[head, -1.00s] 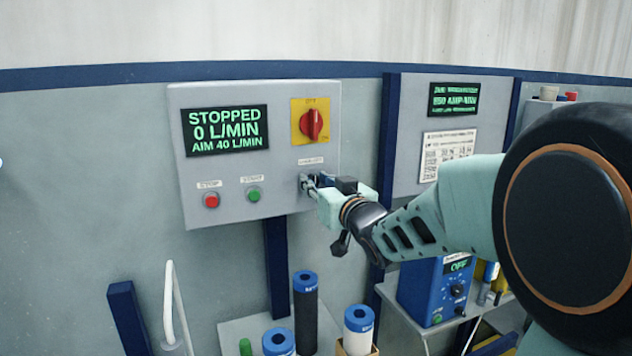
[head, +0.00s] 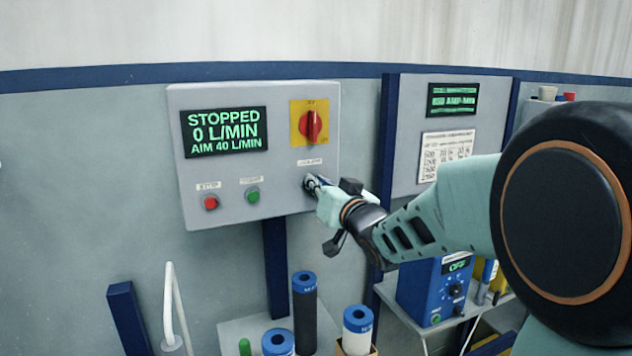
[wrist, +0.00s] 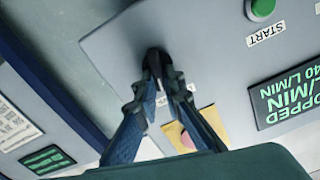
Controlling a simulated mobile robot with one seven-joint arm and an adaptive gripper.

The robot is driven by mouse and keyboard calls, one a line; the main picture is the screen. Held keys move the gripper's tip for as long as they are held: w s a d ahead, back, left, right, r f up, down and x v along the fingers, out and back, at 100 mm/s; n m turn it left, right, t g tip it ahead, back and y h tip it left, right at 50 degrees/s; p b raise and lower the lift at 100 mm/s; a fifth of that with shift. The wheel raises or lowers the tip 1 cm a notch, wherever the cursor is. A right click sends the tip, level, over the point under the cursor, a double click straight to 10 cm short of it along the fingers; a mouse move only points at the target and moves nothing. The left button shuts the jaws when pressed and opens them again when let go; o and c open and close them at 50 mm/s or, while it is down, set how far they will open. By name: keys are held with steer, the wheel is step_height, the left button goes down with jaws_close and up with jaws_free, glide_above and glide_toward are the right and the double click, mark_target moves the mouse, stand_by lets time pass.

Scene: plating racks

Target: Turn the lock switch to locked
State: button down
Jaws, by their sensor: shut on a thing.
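The lock switch (head: 308,184) is a small dark round part at the lower right of the grey control panel (head: 230,175), under a small label too blurred to read. My gripper (head: 315,185) reaches it from the right and is shut on it. In the wrist view, the dark fingertips of my gripper (wrist: 155,62) come together at the panel face and hide most of the switch. Which position the switch points to cannot be told.
Above is a red rotary knob (head: 311,126) on a yellow plate. To the left are a red button (head: 211,202), a green button (head: 253,195) and a display (head: 224,132) reading STOPPED, 0 L/MIN, AIM 40 L/MIN. Blue-capped cylinders (head: 304,310) stand below.

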steer(key=shift+w+d+f+m+p, duration=0.15)
steer(key=shift+m+p, duration=0.8)
steer(key=shift+m, duration=1.6)
steer(key=shift+d+f+m+p, duration=0.2)
steer(key=shift+m+p, duration=0.75)
steer(key=shift+m, duration=1.65)
steer(key=shift+w+d+f+m+p, duration=0.15)
steer(key=shift+m+p, duration=0.8)
steer(key=shift+m, duration=1.6)
steer(key=shift+s, duration=0.1)
steer(key=c, duration=2)
jaws_free()
steer(key=shift+f, duration=0.1)
steer(key=shift+c, duration=0.2)
steer(key=v, duration=1.2)
